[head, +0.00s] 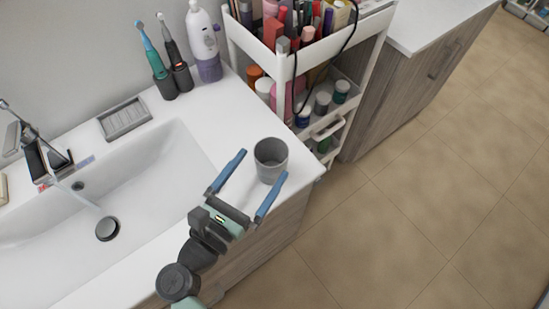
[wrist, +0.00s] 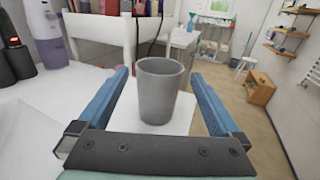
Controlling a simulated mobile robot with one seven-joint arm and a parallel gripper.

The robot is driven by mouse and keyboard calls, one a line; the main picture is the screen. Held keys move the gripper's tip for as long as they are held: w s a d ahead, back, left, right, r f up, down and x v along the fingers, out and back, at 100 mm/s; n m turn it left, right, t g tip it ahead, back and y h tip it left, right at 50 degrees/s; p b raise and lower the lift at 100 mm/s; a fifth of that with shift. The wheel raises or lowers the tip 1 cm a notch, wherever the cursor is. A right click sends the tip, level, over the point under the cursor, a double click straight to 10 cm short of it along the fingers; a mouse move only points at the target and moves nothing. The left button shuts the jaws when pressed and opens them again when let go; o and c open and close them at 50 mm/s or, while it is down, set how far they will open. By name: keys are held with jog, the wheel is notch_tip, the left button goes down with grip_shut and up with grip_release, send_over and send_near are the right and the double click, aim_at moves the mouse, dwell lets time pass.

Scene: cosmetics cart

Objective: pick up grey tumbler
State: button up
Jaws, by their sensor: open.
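The grey tumbler (head: 271,160) stands upright near the front right corner of the white sink counter in the head view. It is an empty-looking cup with an open top. My gripper (head: 259,174) is open, with its two blue fingers pointing at the tumbler, one on each side. In the wrist view the tumbler (wrist: 160,91) sits centred ahead, between the blue fingers (wrist: 162,88), with a gap on both sides. I cannot tell exactly how far the fingertips reach along it.
The white sink basin (head: 165,163) lies left of my gripper, with a grey soap dish (head: 125,119) behind it. Toothbrushes (head: 156,60) and a purple-white bottle (head: 205,42) stand at the back. A cosmetics cart (head: 284,68) stands beyond the tumbler. The counter ends close to the tumbler's right.

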aim_at(280, 141)
jog(key=p+x, duration=0.2)
jog(key=x, duration=0.6)
jog(key=shift+w+f, duration=0.1)
jog(key=shift+f, duration=0.05)
grip_shut()
dwell(0.3)
